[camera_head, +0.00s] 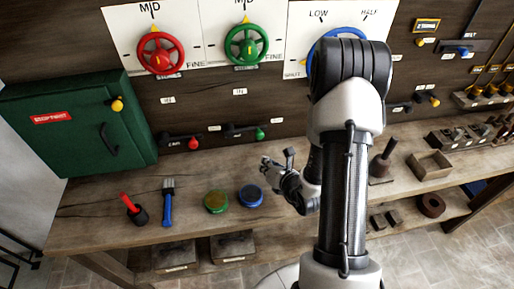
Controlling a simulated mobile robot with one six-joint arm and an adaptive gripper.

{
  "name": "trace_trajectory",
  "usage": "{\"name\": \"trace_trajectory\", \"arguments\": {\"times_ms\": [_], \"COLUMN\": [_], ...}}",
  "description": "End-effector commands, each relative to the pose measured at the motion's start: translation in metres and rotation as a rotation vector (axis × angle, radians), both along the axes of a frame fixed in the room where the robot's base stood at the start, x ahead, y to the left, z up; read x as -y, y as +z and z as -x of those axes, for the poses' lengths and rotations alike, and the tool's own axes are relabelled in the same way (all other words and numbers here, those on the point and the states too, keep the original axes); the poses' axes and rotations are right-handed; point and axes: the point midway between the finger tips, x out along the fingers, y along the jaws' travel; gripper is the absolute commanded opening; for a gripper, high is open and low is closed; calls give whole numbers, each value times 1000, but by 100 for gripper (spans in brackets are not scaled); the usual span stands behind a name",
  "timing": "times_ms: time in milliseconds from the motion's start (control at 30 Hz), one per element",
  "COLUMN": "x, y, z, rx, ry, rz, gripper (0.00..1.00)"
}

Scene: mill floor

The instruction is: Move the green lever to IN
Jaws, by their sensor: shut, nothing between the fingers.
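The green lever (260,134) is a short dark arm with a green knob on the wooden back panel, below the green wheel. Its arm lies roughly level, with the knob at the right end. A small white label (240,91) that seems to read IN is above the lever, and other small labels, too small to read surely, sit to its left and right. My gripper (275,166) is over the bench, below and slightly right of the green knob in the picture. It is shut and empty, apart from the lever.
A red-knobbed lever (193,144) is left of the green one. Above are a red wheel (160,50), a green wheel (246,45) and a blue wheel (316,62) partly behind my arm. A green pot (216,201) and blue pot (250,196) stand on the bench (95,210).

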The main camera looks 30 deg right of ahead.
Motion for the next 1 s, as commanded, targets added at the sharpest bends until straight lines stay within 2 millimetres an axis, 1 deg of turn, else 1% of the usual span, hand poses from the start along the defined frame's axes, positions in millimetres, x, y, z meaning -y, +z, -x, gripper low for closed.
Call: {"name": "trace_trajectory", "arguments": {"times_ms": [167,267,367,700,800,1000], "x": [-1,-1,-2,-2,9,17], "y": [-2,-7,-16,-51,-31,-16], "z": [-3,-12,-27,-90,-91,-92], "rx": [1,1,2,2,5,2], "ry": [3,5,7,7,1,2], "rz": [2,2,2,2,4,2], "gripper": [0,0,0,0,0,0]}}
